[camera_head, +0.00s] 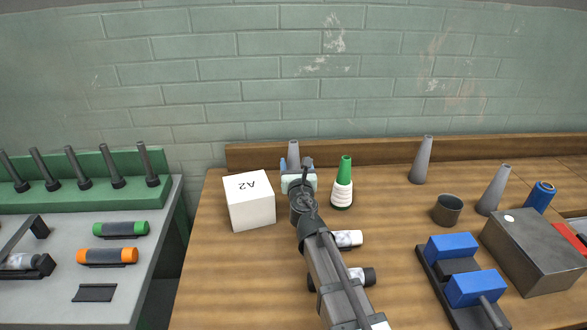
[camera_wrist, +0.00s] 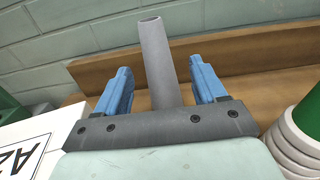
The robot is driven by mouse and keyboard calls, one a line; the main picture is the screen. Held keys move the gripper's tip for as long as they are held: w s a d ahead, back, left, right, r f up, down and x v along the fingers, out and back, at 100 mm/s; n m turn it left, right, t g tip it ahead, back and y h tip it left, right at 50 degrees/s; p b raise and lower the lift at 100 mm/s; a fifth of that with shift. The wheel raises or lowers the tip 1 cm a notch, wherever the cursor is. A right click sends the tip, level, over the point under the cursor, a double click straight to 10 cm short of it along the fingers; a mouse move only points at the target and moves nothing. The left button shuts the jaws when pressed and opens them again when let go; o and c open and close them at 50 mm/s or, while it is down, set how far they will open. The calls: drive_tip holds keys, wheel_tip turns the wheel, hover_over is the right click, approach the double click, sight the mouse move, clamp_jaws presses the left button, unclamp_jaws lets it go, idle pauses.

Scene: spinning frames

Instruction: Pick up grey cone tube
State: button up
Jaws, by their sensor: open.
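A grey cone tube (camera_head: 293,150) stands upright near the back of the wooden table, just beyond my gripper (camera_head: 297,170). In the wrist view this grey cone tube (camera_wrist: 154,48) rises between the two blue fingers of my gripper (camera_wrist: 160,68), with a visible gap on each side. The gripper is open and holds nothing. The tube's lower part is hidden behind the gripper body. Two more grey cone tubes stand to the right, one at the back (camera_head: 422,160) and one farther right (camera_head: 494,190).
A white box marked A2 (camera_head: 249,202) is close on the left. A green cone with white thread (camera_head: 342,185) is close on the right. A wooden rail (camera_head: 380,150) and brick wall are behind. A dark cup (camera_head: 447,210) and a grey metal box (camera_head: 535,250) are farther right.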

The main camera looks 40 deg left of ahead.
sight(293, 150)
drive_tip(key=x, duration=0.7)
drive_tip(key=shift+a+r, duration=0.2)
drive_tip(key=shift+a, duration=0.1)
drive_tip(key=shift+c, duration=0.3)
clamp_jaws()
drive_tip(key=shift+r, duration=0.1)
